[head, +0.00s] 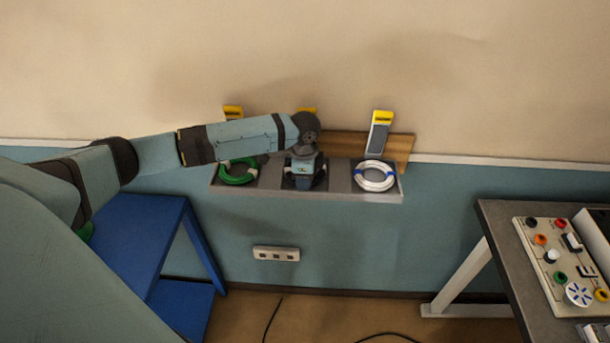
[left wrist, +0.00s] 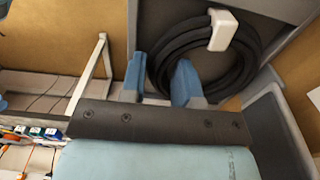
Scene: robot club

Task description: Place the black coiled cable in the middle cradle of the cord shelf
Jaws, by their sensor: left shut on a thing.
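The black coiled cable (left wrist: 163,58) with a white tie (left wrist: 223,30) shows in the left wrist view, lying over a grey compartment. My left gripper (left wrist: 160,80) is shut on the near side of its coil, one blue finger on each side. In the head view my left gripper (head: 304,180) points down into the middle cradle of the cord shelf (head: 345,194) and hides most of the black cable. I cannot tell whether the coil rests fully on the cradle floor. My right gripper is in neither view.
A green coil (head: 238,172) lies in the left cradle and a white coil (head: 375,176) in the right one. Yellow-topped labels (head: 381,130) stand behind. A blue table (head: 140,225) is at left, a grey bench (head: 505,235) at right. A socket strip (head: 276,254) is below the shelf.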

